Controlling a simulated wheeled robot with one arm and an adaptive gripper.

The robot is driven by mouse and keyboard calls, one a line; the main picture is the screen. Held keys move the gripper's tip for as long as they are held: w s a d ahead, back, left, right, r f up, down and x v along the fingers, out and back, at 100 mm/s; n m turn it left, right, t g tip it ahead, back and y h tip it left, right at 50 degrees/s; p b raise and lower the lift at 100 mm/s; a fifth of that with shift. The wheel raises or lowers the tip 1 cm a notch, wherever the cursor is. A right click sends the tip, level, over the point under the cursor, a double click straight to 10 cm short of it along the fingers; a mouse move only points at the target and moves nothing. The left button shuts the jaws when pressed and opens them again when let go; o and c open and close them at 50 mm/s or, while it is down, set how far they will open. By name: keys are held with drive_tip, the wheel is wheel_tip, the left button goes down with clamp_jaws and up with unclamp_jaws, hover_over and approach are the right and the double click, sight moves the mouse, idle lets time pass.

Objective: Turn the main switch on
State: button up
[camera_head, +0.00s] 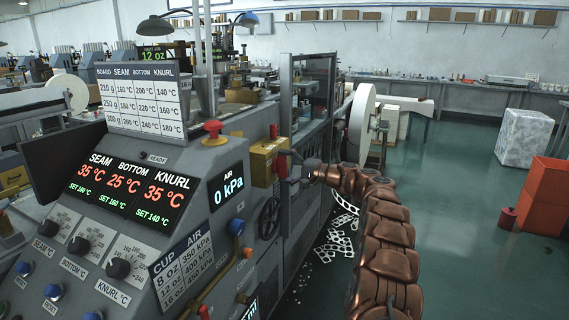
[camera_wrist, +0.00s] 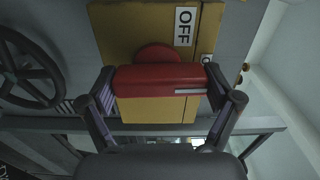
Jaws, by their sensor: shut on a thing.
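The main switch is a yellow box (camera_head: 261,166) on the side of the grey machine, right of the control panel. Its red handle (camera_head: 281,166) sticks out on the box's right side. In the wrist view the red handle (camera_wrist: 160,79) lies across the yellow box (camera_wrist: 125,30), by a white OFF label (camera_wrist: 185,27); a second label below it is mostly hidden. My gripper (camera_head: 293,168) is at the handle, with one finger at each end of it in the wrist view (camera_wrist: 160,92), shut on it.
A black handwheel (camera_head: 269,218) sits just below the box. The control panel (camera_head: 120,210) shows 35, 25 and 35 °C, and the air display (camera_head: 229,188) reads 0 kPa. Cut scraps (camera_head: 335,245) lie on the floor. Open green floor (camera_head: 460,200) lies to the right.

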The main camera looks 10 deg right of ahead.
drive_tip(key=shift+a+m, duration=0.15)
drive_tip(key=shift+m, duration=0.15)
drive_tip(key=o, duration=0.9)
drive_tip(key=shift+c, duration=0.2)
drive_tip(key=shift+s+d, duration=0.1)
drive_tip(key=shift+d, duration=0.2)
drive_tip(key=v, duration=1.1)
drive_tip(key=shift+s+d, duration=0.2)
